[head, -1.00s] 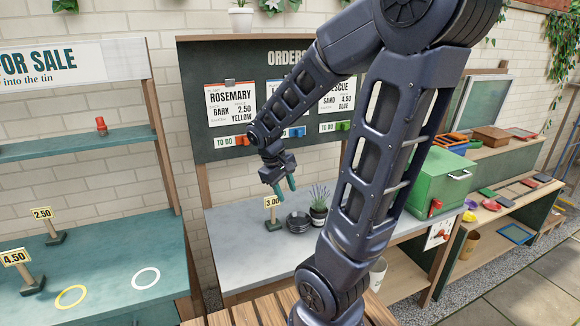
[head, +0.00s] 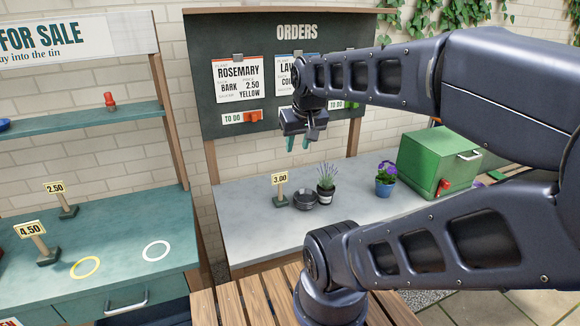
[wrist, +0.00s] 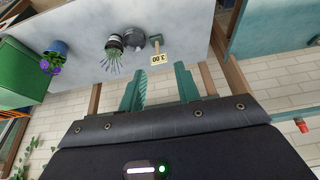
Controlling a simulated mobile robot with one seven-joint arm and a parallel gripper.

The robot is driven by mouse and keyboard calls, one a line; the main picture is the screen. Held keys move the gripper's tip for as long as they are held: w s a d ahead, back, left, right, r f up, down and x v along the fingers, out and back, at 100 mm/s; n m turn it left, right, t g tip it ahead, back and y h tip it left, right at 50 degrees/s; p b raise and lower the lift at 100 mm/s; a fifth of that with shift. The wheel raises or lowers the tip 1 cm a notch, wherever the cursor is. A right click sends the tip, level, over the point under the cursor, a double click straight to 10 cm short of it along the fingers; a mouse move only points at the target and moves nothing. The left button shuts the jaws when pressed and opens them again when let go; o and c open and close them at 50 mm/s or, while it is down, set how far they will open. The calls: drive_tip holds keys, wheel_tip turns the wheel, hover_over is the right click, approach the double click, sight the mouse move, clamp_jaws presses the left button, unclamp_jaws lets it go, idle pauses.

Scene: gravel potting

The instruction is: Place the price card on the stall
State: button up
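A price card reading 3.00 (head: 280,179) stands upright on a small dark base on the grey workbench (head: 245,222). It also shows in the wrist view (wrist: 160,58), just beyond my fingertips. Cards reading 2.50 (head: 55,188) and 4.50 (head: 31,230) stand on the green stall counter (head: 120,250) at the left. The counter has a yellow ring (head: 85,267) and a white ring (head: 156,250), both empty. My gripper (head: 298,146) hangs above the bench, apart from the 3.00 card. Its green fingers are spread with nothing between them, as the wrist view (wrist: 160,85) shows.
Dark stacked bowls (head: 306,199), a lavender pot (head: 327,182) and a purple-flowered pot (head: 386,178) stand right of the card. A green box (head: 438,160) is further right. The orders board (head: 297,60) rises behind. A stall post (head: 168,120) borders the gap between counter and bench.

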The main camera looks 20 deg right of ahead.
idle(0.3)
drive_tip(key=n+g+h, duration=0.4)
drive_tip(key=n+h, duration=1.4)
approach(280, 181)
drive_tip(key=shift+w+d+r, duration=0.1)
drive_tip(key=shift+d+r, duration=0.15)
drive_tip(key=shift+d, duration=1.45)
drive_tip(key=shift+w+d+r, duration=0.15)
drive_tip(key=shift+d+r, duration=0.15)
drive_tip(key=shift+d, duration=1.35)
drive_tip(key=shift+w+d+r, duration=0.1)
drive_tip(key=shift+d+r, duration=0.15)
drive_tip(key=shift+d, duration=1.45)
clamp_jaws()
